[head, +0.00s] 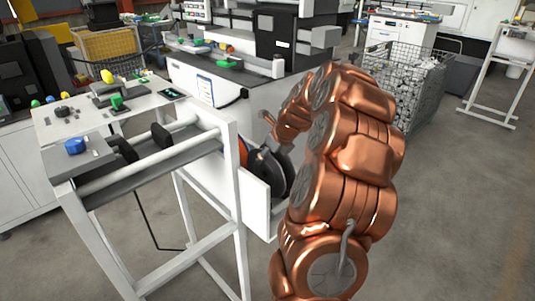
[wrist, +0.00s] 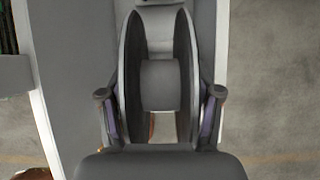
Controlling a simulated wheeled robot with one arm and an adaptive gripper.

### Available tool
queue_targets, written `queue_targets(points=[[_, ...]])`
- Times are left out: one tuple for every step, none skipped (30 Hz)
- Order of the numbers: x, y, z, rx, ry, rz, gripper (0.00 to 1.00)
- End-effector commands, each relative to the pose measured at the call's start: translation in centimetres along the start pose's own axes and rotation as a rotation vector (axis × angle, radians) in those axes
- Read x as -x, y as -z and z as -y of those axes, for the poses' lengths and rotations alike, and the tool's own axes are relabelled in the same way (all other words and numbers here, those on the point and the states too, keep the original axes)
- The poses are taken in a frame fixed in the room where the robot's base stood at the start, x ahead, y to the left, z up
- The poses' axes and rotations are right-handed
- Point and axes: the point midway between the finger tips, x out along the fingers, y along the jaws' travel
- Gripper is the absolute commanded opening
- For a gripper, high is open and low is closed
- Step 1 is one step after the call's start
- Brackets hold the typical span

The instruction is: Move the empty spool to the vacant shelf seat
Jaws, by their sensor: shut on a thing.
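The spool (wrist: 160,86) has two dark flanges and a bare grey hub in the wrist view. My gripper (wrist: 160,96) is shut on it, one finger at the outer side of each flange. In the head view dark spool flanges (head: 284,176) show beside the white stand (head: 229,150), close to its right-hand panel. My arm hides much of the gripper there. A small orange-edged part (head: 243,152) shows behind the panel; I cannot tell what it belongs to. I cannot make out the vacant seat, nor whether the held spool touches the stand.
Grey rails (head: 150,160) with dark round pieces run along the stand's left part. A blue knob (head: 75,146) sits on its grey box. A wire cage (head: 405,85) stands at the back right. The floor at right (head: 450,210) is clear.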

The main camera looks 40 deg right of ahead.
Motion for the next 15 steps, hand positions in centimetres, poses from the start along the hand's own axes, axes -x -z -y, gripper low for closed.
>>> queue_targets(points=[[-0.3, 0.2, 0.0, -0.001, 0.001, 0.001, 0.00], [-0.5, 0.3, 0.1, -0.001, 0.001, 0.001, 0.00], [-0.8, 0.4, 0.1, -0.001, 0.002, 0.001, 0.00], [-1.0, 0.5, 0.1, -0.001, 0.002, 0.002, 0.00], [-1.2, 0.6, 0.1, -0.002, 0.002, 0.002, 0.00], [-1.4, 0.8, 0.1, -0.002, 0.002, 0.002, 0.00], [-1.6, 0.9, 0.1, -0.002, 0.002, 0.001, 0.00], [-1.8, 1.0, 0.1, -0.002, 0.002, 0.001, 0.00], [-2.1, 1.2, 0.1, -0.002, 0.002, 0.001, 0.00], [-2.3, 1.3, 0.1, -0.001, 0.001, 0.001, 0.00], [-2.5, 1.4, 0.1, -0.001, 0.001, 0.000, 0.00], [-2.7, 1.6, 0.1, -0.001, 0.001, 0.000, 0.00], [-2.9, 1.7, 0.1, -0.001, 0.001, 0.000, 0.00], [-3.0, 1.7, 0.1, -0.001, 0.001, 0.000, 0.00], [-3.2, 1.8, 0.1, -0.002, 0.001, 0.000, 0.00]])
